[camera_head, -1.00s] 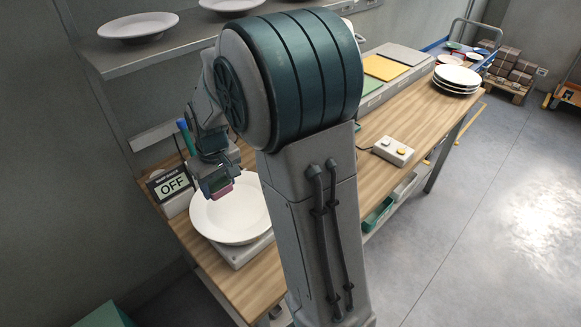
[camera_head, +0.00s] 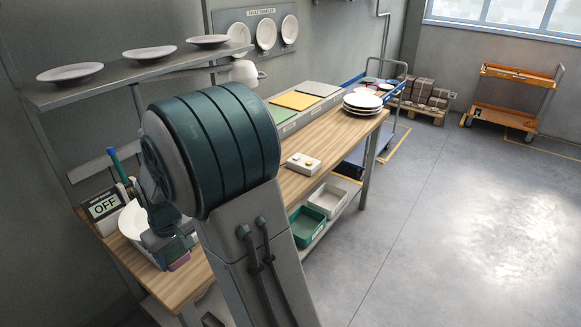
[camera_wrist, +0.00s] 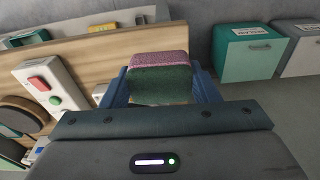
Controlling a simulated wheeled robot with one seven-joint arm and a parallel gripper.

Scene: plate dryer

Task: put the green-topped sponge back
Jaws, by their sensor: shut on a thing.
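My gripper (camera_head: 168,245) is shut on a sponge (camera_wrist: 158,86), which sits between its two blue fingers in the wrist view. The sponge has a pink layer and a dark green layer; the green side faces the wrist camera. In the head view only a small pink part of the sponge (camera_head: 179,262) shows below the gripper, near the workbench's (camera_head: 190,279) front edge. A white plate (camera_head: 132,222) is behind the gripper, partly hidden by my arm. Whether the sponge touches anything cannot be told.
An "OFF" display (camera_head: 104,206) stands behind the plate. A two-button box (camera_head: 303,163), yellow (camera_head: 296,100) and green (camera_head: 275,113) pads and stacked plates (camera_head: 362,104) are along the bench. Green (camera_head: 305,228) and grey (camera_head: 327,201) bins sit below.

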